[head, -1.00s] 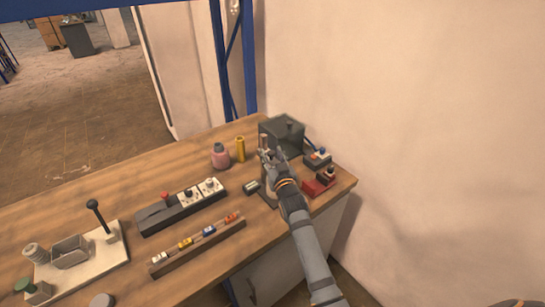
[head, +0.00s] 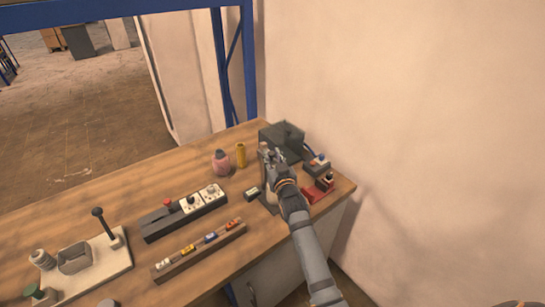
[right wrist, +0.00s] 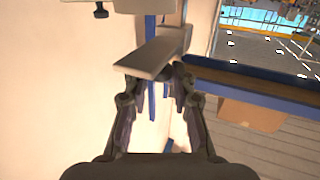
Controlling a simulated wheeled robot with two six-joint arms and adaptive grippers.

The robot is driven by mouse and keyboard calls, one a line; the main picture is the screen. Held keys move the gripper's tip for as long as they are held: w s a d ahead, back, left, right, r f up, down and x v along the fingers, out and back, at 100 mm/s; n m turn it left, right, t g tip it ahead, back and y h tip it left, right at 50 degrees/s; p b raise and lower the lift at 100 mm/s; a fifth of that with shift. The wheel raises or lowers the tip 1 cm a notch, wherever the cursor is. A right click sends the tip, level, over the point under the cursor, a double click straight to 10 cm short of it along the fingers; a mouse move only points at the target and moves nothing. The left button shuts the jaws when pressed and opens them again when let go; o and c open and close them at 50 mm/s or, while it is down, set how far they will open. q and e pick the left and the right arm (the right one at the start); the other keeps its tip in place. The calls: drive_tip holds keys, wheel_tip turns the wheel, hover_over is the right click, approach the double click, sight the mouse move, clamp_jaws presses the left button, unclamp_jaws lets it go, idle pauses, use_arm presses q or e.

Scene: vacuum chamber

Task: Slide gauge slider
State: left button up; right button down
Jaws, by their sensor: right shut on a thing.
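My right gripper (head: 268,158) reaches over the far right part of the workbench, at the upright gauge (head: 268,198) with its dark base. In the right wrist view (right wrist: 160,85) its fingers come together at a flat grey piece, which I take to be the gauge slider (right wrist: 150,58). The gripper is shut on it. The fingers and wrist hide most of the gauge in the head view, so I cannot tell the slider's exact height. My left gripper is out of view.
A dark grey box (head: 284,138) stands behind the gripper and a red fixture (head: 318,190) to its right. A switch panel (head: 185,212) and a rack of small coloured pieces (head: 200,250) lie nearer.

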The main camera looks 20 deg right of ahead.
drive_tip(key=c, duration=1.1)
unclamp_jaws()
drive_tip(key=shift+r, duration=0.35)
drive_tip(key=shift+f, duration=0.1)
drive_tip(key=shift+s, duration=0.2)
drive_tip(key=s, duration=0.7)
drive_tip(key=shift+a, duration=0.2)
drive_tip(key=shift+s, duration=0.1)
